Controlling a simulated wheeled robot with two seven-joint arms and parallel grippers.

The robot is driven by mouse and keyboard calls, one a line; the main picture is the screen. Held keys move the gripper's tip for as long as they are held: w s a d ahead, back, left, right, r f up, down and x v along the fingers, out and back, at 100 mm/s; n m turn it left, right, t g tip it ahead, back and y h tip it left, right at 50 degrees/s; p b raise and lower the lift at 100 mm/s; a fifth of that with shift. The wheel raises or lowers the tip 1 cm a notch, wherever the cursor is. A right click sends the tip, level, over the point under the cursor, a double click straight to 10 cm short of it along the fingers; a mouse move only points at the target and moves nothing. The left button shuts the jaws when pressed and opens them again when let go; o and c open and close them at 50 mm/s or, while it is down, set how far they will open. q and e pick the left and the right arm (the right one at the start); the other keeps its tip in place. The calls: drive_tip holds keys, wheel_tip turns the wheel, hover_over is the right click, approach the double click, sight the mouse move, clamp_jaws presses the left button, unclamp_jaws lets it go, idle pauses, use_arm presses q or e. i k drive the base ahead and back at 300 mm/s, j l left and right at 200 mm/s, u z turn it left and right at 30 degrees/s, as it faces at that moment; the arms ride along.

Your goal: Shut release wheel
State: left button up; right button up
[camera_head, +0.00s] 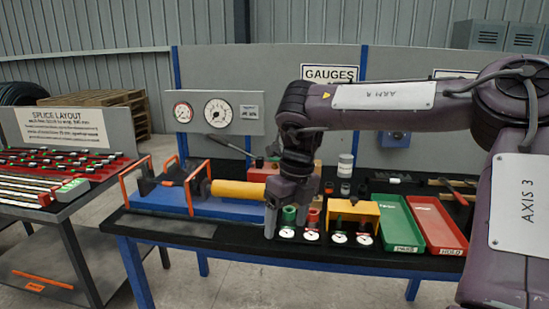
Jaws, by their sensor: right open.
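My right gripper (286,212) points down at the front of the black-topped bench, below the purple arm that comes in from the right. Its jaws are open, with one finger on each side of a small green knob or wheel (289,214). I cannot tell whether the fingers touch it. A similar red knob (313,217) stands just to the right. White round dials (311,236) lie in front of the knobs. No label shows which one is the release wheel. My left gripper is not in view.
A yellow bracket (353,210), a green tray (402,222) and a red tray (437,224) are to the right. Two gauges (218,112) hang behind. A splice table (62,190) stands at left.

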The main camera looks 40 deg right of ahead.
sight(276, 159)
drive_tip(key=i+l, duration=0.5)
drive_tip(key=l, duration=0.15)
drive_tip(key=i+l, duration=0.5)
drive_tip(key=l, duration=0.15)
drive_tip(key=i+l, duration=0.5)
drive_tip(key=l, duration=0.15)
